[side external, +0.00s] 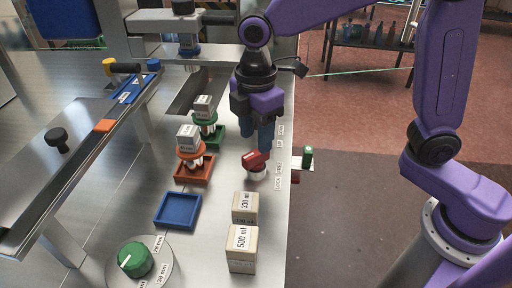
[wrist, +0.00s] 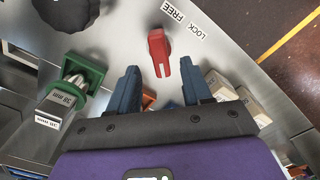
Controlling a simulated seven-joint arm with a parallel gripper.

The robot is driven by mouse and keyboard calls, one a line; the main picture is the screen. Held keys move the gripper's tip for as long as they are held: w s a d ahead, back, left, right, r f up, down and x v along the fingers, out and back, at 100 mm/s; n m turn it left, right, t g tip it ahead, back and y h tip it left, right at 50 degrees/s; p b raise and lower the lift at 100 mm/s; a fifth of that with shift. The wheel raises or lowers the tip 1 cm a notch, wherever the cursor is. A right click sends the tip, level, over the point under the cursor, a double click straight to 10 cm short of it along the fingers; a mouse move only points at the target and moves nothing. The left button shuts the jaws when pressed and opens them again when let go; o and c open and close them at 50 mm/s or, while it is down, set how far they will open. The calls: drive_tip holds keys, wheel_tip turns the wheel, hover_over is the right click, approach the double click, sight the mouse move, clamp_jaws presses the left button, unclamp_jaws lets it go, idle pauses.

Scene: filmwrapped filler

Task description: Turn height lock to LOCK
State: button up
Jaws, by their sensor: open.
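The height lock is a red lever knob (side external: 256,160) on a pale round base, on the steel bench near its right edge. My gripper (side external: 259,141) points down just above and behind the knob in the side view. In the wrist view my gripper (wrist: 160,78) is open, its blue fingers either side of the knob's lower end. They appear apart from it; exact height is hard to tell.
A green-handled part (side external: 307,156) sticks out at the bench edge. Cream 330 ml (side external: 244,207) and 500 ml (side external: 241,248) blocks stand in front. Orange (side external: 194,169) and green trays hold labelled parts; a blue tray (side external: 178,211) is empty. A green dial (side external: 135,259) is front left.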

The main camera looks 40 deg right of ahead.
sight(256, 152)
drive_tip(key=shift+f, duration=2.25)
clamp_jaws()
